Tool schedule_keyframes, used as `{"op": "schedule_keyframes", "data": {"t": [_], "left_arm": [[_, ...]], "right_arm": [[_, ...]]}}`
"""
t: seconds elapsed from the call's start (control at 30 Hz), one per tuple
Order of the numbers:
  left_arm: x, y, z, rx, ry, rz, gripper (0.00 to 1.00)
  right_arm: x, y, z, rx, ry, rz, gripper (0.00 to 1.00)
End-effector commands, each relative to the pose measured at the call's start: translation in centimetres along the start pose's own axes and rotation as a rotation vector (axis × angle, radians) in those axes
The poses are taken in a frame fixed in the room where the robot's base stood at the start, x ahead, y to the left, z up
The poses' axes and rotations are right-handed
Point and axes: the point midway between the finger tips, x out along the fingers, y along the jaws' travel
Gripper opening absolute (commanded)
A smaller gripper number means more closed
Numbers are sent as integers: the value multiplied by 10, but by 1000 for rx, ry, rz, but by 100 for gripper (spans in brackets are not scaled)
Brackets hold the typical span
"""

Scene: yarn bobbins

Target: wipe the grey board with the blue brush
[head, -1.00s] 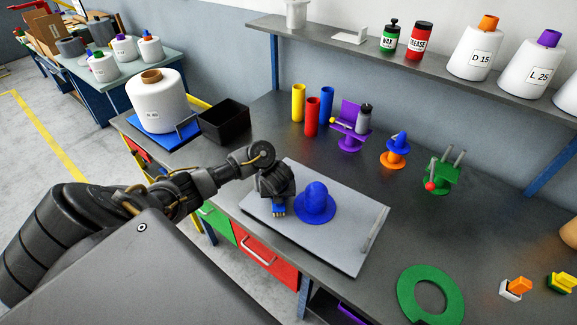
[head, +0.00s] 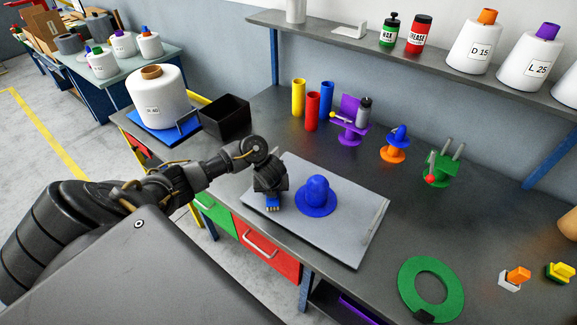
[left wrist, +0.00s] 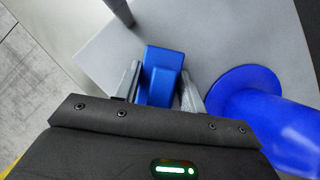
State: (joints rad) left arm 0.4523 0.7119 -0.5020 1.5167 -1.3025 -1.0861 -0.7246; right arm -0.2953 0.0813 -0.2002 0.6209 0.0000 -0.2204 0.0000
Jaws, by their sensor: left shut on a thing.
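The grey board (head: 345,238) lies flat on the dark workbench, with a bar handle along its right side. My left gripper (head: 272,200) is over the board's left part, pointing down. It is shut on the blue brush (left wrist: 162,75), whose blue block shows between the two fingers in the left wrist view. In the head view only the brush's low end with tan bristles (head: 273,208) shows below the gripper, at or close to the board's surface; I cannot tell if it touches. My right gripper is not in view.
A blue hat-shaped piece (head: 317,197) stands on the board just right of the brush. A green ring (head: 431,284) lies to the right. A black bin (head: 226,118) and a large white bobbin (head: 157,97) stand at the left. Coloured cylinders and small fixtures stand behind the board.

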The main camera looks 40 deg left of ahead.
Motion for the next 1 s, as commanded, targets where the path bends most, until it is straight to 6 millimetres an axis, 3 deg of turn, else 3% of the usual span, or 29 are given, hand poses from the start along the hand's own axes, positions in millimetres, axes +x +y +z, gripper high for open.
{"op": "schedule_keyframes", "data": {"t": [0.27, 0.4, 1.0], "left_arm": [[10, 16, 14, 7, -1, 0, 19], [-14, 16, 24, 7, -2, -1, 19], [-60, 21, 43, -1, -2, 2, 19]], "right_arm": [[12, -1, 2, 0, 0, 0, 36], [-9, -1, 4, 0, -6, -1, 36], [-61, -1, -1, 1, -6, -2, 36]]}}
